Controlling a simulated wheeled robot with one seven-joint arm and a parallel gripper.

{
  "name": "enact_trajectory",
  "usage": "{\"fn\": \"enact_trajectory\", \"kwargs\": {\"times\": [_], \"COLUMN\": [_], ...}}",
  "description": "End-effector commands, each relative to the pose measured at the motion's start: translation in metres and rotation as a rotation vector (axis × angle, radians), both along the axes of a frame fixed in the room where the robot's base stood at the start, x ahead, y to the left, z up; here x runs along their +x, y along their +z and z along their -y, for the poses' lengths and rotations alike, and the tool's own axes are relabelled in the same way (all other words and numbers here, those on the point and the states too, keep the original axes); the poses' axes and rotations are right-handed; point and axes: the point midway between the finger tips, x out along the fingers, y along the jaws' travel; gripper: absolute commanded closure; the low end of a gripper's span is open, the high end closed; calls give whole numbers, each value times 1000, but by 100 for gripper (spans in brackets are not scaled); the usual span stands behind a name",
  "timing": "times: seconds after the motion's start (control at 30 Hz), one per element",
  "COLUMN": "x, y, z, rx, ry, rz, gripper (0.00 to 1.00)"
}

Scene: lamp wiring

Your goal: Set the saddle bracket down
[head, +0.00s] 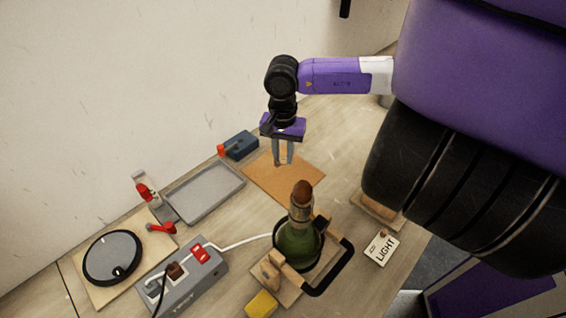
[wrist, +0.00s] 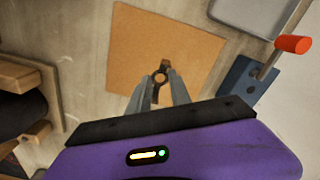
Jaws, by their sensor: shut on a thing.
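The saddle bracket (wrist: 161,68) is a small dark brown piece with a ring in its middle and a tab at each end. It shows between the fingertips in the wrist view. My gripper (wrist: 160,82) is shut on it. In the head view my gripper (head: 283,160) points down over the far part of an orange-brown mat (head: 302,183). The bracket is too small there to make out clearly. The mat (wrist: 205,45) lies bare behind the bracket in the wrist view. The gap between bracket and mat cannot be told exactly.
A blue block with a red-tipped lever (head: 240,145) stands beyond the mat, beside a grey tray (head: 207,192). A green bottle (head: 298,243) stands in a wooden holder in front. A grey power strip (head: 188,285), round black device (head: 112,257) and LIGHT card (head: 381,248) lie around.

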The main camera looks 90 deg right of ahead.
Motion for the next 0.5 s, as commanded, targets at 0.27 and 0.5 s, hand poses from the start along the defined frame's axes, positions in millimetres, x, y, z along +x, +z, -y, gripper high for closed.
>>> {"fn": "enact_trajectory", "kwargs": {"times": [0.27, 0.5], "x": [0, 0], "y": [-19, -47], "z": [-1, 0], "rx": [2, 1], "ry": [-1, 0], "rz": [-1, 1], "gripper": [100, 100]}}
